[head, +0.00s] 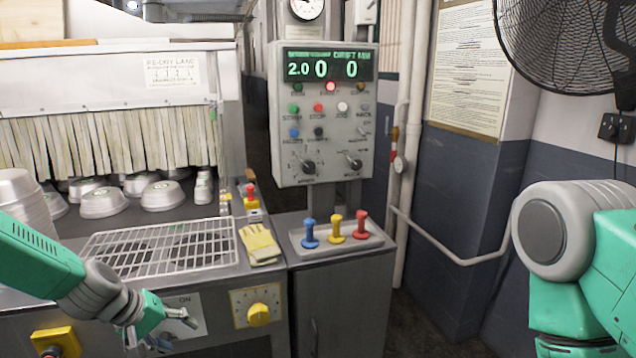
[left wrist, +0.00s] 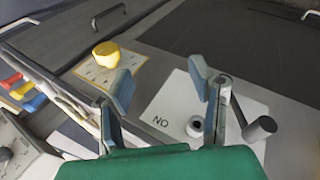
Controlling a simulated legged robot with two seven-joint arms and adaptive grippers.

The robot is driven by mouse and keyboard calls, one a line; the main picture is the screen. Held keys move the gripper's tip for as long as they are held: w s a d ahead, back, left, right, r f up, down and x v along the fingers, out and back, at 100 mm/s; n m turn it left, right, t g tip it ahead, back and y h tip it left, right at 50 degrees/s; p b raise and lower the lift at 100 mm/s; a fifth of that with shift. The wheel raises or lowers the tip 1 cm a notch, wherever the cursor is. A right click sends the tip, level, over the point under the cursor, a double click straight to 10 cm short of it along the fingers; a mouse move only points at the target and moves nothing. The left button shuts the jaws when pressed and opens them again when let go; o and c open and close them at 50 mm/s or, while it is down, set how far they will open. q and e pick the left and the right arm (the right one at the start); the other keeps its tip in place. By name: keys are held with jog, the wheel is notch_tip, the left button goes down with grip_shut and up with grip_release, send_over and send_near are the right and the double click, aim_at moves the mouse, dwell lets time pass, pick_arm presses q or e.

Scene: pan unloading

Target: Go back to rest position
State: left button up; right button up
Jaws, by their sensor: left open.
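My left gripper (head: 165,330) reaches in from the lower left in the head view, in front of the machine's front panel, near the white ON plate (head: 185,305). It is open with nothing between its fingers. In the left wrist view its two blue-grey fingers (left wrist: 160,82) stand apart in front of the ON plate (left wrist: 165,105), beside a grey toggle lever (left wrist: 258,128). I cannot tell whether a finger touches the lever. Part of my right arm shows at the right edge of the head view; its gripper is out of the picture.
A yellow knob (head: 259,314) sits right of the ON plate. Above are a wire rack (head: 165,245), yellow gloves (head: 259,244) and several metal pans (head: 104,202) before strip curtains. Blue, yellow and red levers (head: 336,228) stand on a cabinet below a control box (head: 325,120).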

pick_arm(q)
jog(key=s+d+f+m+g+y+b, duration=0.2)
jog(key=s+d+f+m+y, duration=0.1)
jog(key=s+f, duration=1.25)
jog(key=s+a+f+m+g+b, duration=0.1)
jog(key=s+m, duration=0.1)
jog(key=s, duration=0.8)
jog(key=s+a+f+m+y, duration=0.1)
jog(key=s+m, duration=0.1)
jog(key=s, duration=0.8)
jog(key=shift+s+f+g+y+b, duration=0.25)
jog(key=shift+s+g+y+b, duration=0.05)
jog(key=shift+s+g+b, duration=0.1)
jog(key=shift+w, duration=0.15)
